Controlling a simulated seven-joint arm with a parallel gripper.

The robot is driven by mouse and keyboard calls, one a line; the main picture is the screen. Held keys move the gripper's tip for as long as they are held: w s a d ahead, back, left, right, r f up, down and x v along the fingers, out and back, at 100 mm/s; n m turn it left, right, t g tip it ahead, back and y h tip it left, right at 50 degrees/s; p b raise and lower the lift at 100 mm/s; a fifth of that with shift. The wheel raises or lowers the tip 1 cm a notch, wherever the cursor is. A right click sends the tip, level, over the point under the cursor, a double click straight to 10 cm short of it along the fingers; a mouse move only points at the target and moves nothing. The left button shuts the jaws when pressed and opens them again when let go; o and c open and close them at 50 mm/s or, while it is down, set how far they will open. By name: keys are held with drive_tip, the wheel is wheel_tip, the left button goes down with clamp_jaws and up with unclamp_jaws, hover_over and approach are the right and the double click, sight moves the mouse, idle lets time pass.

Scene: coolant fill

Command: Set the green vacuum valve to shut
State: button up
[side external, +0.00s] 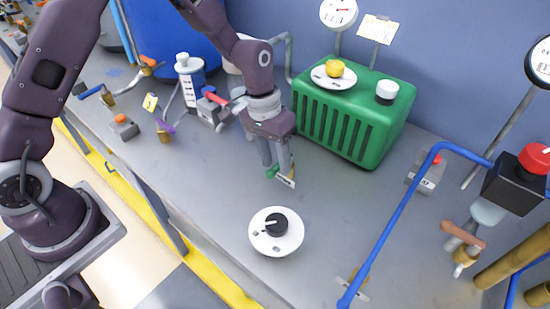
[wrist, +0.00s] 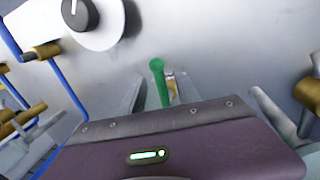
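The green valve handle (side external: 272,172) is low at the bench, beneath my gripper (side external: 276,163). A small pale tag and a bit of brass lie beside it, and my fingers hide part of the valve body. In the wrist view the green handle (wrist: 158,75) points up the picture between the two fingers of my gripper (wrist: 163,88). The fingers are apart, with a gap visible to the left of the handle, so the gripper looks open around it. I cannot tell whether a finger touches it, and the valve's marked positions are not readable.
A green ribbed box (side external: 350,120) stands close behind and right of my gripper. A white dial with a black knob (side external: 276,224) is in front. A blue pipe (side external: 395,220) crosses the right side. A purple-handled valve (side external: 165,127) and a bottle (side external: 189,80) stand left.

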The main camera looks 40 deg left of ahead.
clamp_jaws()
idle(1.3)
